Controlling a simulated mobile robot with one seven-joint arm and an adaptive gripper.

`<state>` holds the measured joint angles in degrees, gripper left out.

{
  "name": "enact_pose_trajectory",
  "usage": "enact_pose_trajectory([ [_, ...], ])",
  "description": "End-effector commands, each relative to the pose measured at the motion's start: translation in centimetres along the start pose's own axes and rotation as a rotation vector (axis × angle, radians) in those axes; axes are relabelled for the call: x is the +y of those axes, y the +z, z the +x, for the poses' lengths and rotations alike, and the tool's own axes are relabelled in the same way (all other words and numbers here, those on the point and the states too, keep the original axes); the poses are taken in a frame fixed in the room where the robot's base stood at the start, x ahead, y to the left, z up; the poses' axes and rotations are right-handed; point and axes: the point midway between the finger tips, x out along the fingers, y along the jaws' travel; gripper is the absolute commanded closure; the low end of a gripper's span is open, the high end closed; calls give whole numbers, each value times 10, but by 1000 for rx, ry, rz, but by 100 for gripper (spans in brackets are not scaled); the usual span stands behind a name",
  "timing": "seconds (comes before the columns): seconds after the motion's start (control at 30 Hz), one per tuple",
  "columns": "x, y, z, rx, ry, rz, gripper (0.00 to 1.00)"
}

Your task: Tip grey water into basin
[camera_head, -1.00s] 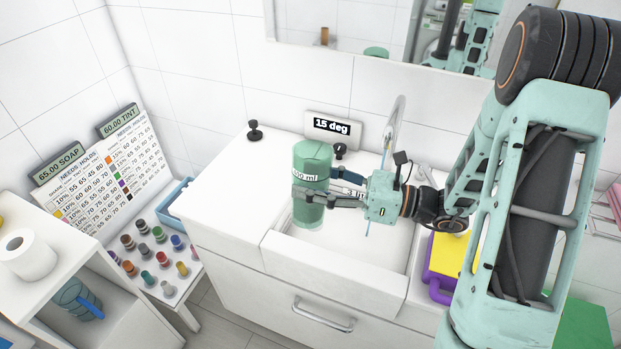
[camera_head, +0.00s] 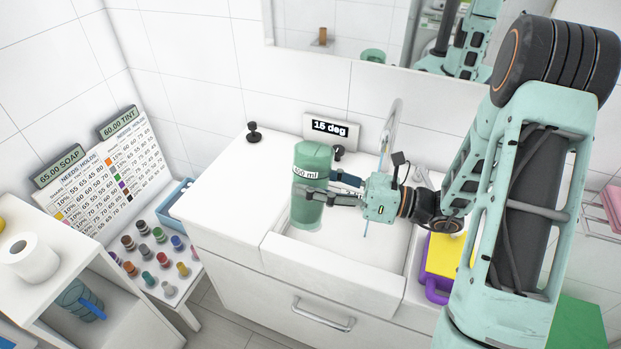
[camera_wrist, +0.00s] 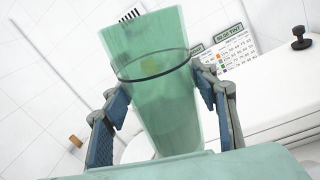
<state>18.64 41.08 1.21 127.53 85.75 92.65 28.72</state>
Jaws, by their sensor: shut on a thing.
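My gripper (camera_head: 333,190) is shut on a green translucent jug (camera_head: 309,214) with a white volume label, of which "00 ml" can be read. The jug is close to upright and held over the left part of the white basin (camera_head: 375,258). In the wrist view the jug (camera_wrist: 165,100) stands between the two fingers (camera_wrist: 165,108), with a dark ring line around it. Whether that ring is a liquid level, and the liquid's colour, I cannot tell. The tap (camera_head: 389,135) rises behind the basin.
A display reading "15 deg" (camera_head: 331,127) and a black knob (camera_head: 253,133) stand on the counter (camera_head: 222,190). A yellow and purple item (camera_head: 440,262) is right of the basin. Several coloured bottles (camera_head: 150,262) and a chart board (camera_head: 110,170) are at left.

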Motion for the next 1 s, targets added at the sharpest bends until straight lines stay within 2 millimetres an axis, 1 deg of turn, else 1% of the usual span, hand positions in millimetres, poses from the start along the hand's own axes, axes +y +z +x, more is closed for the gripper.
enact_pose_trajectory([
  [0.03,0,3,0,-4,1,14,82],
  [0.3,-1,5,0,-10,1,56,82],
  [1.0,-2,7,0,-14,1,77,82],
])
